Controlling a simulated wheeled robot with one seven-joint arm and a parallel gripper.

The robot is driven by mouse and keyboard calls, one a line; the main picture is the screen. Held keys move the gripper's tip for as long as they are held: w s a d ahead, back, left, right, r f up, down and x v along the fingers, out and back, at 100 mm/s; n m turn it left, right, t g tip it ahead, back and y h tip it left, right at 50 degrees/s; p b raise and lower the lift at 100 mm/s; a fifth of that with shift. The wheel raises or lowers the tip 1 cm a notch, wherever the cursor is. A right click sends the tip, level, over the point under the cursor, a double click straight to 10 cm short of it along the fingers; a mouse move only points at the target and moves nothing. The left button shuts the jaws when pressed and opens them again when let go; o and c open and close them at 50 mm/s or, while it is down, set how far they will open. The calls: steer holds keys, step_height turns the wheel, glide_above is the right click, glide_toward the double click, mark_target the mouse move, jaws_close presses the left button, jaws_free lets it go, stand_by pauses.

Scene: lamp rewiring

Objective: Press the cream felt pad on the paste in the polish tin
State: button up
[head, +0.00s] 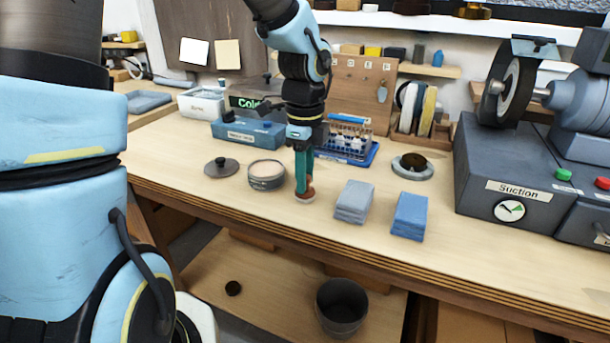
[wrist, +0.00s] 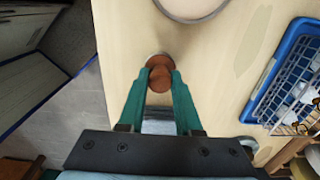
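The cream felt pad (head: 305,198) has a reddish-brown wooden knob and stands upright at the bench's front part, its felt low at the bench top. I cannot tell whether it touches the wood. In the wrist view the knob of the felt pad (wrist: 159,66) sits between my green fingertips. My gripper (head: 303,178), also in the wrist view (wrist: 160,76), points down and is shut on the knob. The polish tin (head: 266,184) stands open just left of the pad, pale paste inside. Its rim shows at the wrist view's top (wrist: 190,19).
A dark round lid (head: 221,168) lies left of the tin. A grey cloth stack (head: 354,202) and a blue cloth stack (head: 410,217) lie right of my gripper. A blue rack (head: 346,143) stands behind. The bench's front edge is close.

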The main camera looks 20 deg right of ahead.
jaws_close()
step_height(320, 180, up, 5)
steer(key=p, duration=0.5)
steer(key=shift+r+p, duration=0.1)
steer(key=shift+p, duration=0.2)
steer(key=shift+w, duration=0.1)
